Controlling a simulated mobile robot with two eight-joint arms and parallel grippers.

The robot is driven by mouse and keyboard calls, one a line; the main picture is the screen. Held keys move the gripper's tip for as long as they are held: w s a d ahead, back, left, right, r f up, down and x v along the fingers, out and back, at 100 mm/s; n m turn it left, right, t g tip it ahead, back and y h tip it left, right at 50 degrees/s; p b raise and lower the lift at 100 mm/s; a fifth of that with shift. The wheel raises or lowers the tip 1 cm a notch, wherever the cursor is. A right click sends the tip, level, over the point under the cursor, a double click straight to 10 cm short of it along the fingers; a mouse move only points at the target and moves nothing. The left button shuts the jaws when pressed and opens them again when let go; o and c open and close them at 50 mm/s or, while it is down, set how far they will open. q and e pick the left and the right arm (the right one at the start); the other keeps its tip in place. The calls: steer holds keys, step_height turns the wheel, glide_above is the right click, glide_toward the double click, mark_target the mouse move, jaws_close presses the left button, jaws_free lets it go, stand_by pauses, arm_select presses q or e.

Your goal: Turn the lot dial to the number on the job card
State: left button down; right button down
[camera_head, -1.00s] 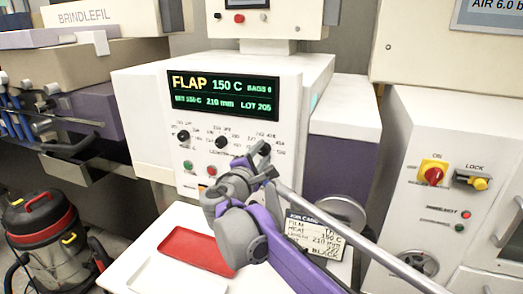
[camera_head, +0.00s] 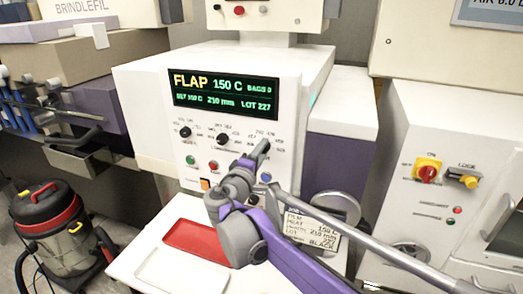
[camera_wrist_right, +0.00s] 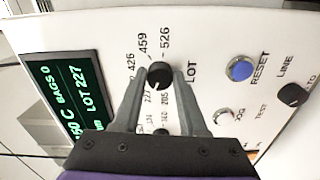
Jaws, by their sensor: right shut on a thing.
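The lot dial (camera_wrist_right: 159,75) is a round black knob beside the word LOT in the wrist view, with numbers printed around it. My right gripper (camera_wrist_right: 160,82) has its fingers on either side of the knob and is shut on it. In the head view my right gripper (camera_head: 261,152) hides most of the dial. The display (camera_head: 226,94) reads FLAP, 150 C, 210 mm and LOT 227; LOT 227 also shows in the wrist view. The job card (camera_head: 322,239) shows 150 C, 210 mm and BLACK; its lot number cannot be read clearly. My left gripper is out of view.
Two other black knobs sit left of the lot dial, one of them here (camera_head: 222,139). A blue RESET button (camera_wrist_right: 240,69) and a LINE knob (camera_wrist_right: 291,95) are close by. A red tray (camera_head: 201,241) lies below the panel. A vacuum cleaner (camera_head: 58,232) stands at left.

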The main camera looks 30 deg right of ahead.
steer(key=shift+c, duration=2.2)
jaws_free()
steer(key=v, duration=1.1)
steer(key=shift+b, duration=0.45)
